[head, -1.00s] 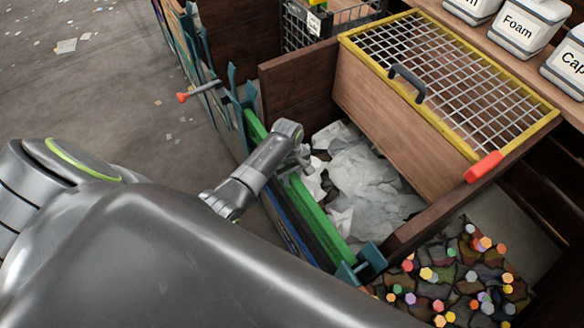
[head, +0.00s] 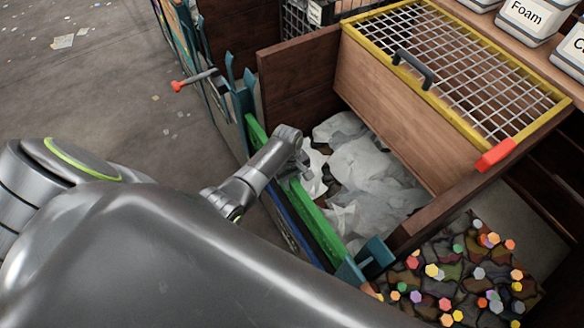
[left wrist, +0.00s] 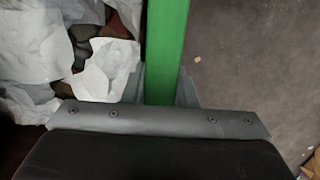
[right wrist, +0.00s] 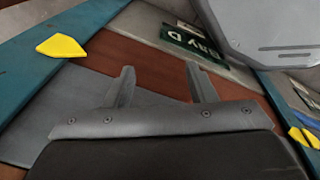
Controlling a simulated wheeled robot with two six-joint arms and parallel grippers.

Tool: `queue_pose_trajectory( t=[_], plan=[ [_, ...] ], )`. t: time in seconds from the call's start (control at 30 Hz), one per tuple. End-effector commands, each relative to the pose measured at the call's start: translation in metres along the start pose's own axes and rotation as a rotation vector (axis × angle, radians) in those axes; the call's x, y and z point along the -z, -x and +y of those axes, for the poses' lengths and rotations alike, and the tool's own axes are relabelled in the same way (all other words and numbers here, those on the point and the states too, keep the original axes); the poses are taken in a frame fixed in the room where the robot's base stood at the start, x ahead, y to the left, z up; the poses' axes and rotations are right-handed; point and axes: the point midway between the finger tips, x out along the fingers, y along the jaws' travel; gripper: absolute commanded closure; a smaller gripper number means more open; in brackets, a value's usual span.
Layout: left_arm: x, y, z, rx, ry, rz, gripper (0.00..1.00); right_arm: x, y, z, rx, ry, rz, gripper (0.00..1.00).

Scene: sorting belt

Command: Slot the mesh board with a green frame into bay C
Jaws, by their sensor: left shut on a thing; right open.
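The green-framed board (head: 318,226) stands on edge along the front of a bay holding crumpled paper, between teal posts. Its face is mostly hidden, so I cannot see the mesh. My left gripper (head: 296,170) is shut on the board's top edge. In the left wrist view the green frame (left wrist: 166,40) runs between the fingers of my left gripper (left wrist: 162,85). I cannot tell how deep the board sits in the posts. No bay C label is readable. My right gripper (right wrist: 161,78) is open and empty, near a sign ending in "AY D" (right wrist: 196,46).
Teal posts (head: 368,258) stand at the board's near end. White paper (head: 365,170) fills the bay beside it. A yellow-framed mesh lid (head: 455,70) with a dark handle lies behind. A bin of colourful pieces (head: 455,280) is at lower right. Open floor (head: 100,90) lies left.

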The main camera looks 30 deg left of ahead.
Motion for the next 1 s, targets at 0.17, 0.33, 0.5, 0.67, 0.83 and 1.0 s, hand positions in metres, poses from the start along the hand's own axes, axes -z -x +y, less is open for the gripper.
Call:
queue_pose_trajectory(
  t=[0.17, 0.33, 0.5, 0.67, 0.83, 1.0],
  plan=[
    [0.001, -0.002, 0.001, -0.003, -0.001, 0.001, 1.0, 0.0, -0.002, 0.001, -0.001, 0.0, 0.0, 0.49],
    [0.002, -0.008, 0.001, -0.003, -0.001, 0.001, 1.0, -0.001, -0.006, 0.0, -0.001, 0.0, 0.0, 0.49],
    [0.002, -0.014, 0.002, -0.003, -0.001, 0.001, 1.0, -0.001, -0.01, 0.0, -0.001, 0.0, 0.0, 0.49],
    [0.002, -0.013, 0.001, -0.002, -0.001, 0.001, 0.54, -0.001, -0.009, 0.0, -0.001, 0.0, 0.0, 0.49],
    [0.002, -0.013, 0.001, -0.001, 0.0, 0.0, 0.49, -0.001, -0.009, 0.0, -0.001, 0.0, 0.0, 0.49],
    [0.002, -0.013, -0.001, 0.001, 0.001, -0.001, 0.49, -0.001, -0.009, 0.0, -0.001, 0.0, 0.0, 0.49]
  ],
)
